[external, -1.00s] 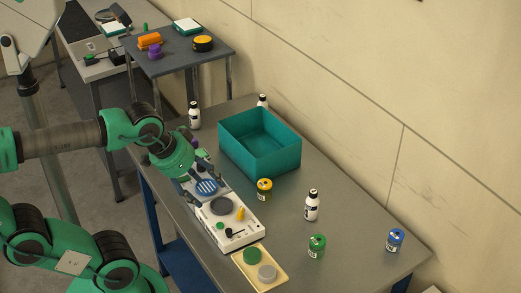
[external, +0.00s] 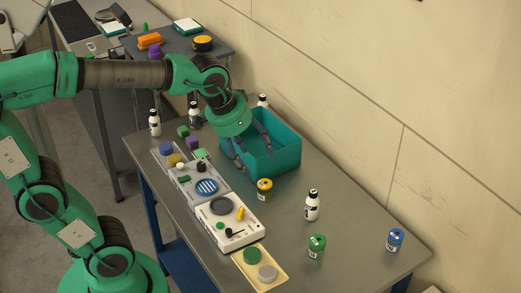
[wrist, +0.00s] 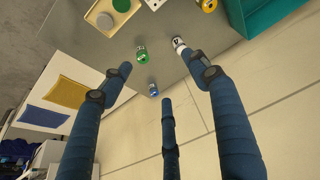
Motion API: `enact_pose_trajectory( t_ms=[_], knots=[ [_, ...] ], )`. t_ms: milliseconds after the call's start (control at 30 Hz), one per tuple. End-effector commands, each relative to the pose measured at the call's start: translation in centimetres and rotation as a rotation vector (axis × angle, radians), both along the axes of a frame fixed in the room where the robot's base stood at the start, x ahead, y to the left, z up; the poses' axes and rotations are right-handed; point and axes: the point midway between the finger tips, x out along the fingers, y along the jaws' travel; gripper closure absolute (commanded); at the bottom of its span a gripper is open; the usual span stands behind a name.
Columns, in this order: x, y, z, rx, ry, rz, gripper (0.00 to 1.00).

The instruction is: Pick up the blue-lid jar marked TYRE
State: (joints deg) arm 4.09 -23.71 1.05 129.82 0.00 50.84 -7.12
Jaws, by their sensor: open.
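The blue-lid jar (external: 395,240) stands upright near the right end of the grey workbench. Its label is too small to read. In the wrist view it shows as a small jar (wrist: 153,90) near the bench edge, between the spread fingers but well beyond them. My gripper (external: 251,147) is open and empty, over the teal bin, far to the left of the jar. In the wrist view my gripper (wrist: 163,75) shows its blue fingers apart.
A green-lid jar (external: 317,246), a white bottle (external: 312,205) and a yellow-lid jar (external: 264,190) stand between the teal bin (external: 283,158) and the blue-lid jar. A tray (external: 262,283) holds two discs. Bare bench surrounds the blue-lid jar; the wall (external: 450,130) runs behind.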

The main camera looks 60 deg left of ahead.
Motion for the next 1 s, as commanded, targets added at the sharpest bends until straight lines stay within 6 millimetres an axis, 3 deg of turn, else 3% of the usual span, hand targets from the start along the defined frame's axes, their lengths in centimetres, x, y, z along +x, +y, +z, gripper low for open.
enact_pose_trajectory(
  t_ms=[167, 500, 1000],
  knots=[
    [4.2, -1.3, 1.4, -0.010, 0.035, 0.012, 0.40],
    [11.9, -4.2, 2.0, -0.026, 0.096, 0.039, 0.40],
    [22.4, -9.5, -0.5, -0.036, 0.188, 0.080, 0.40]
  ],
)
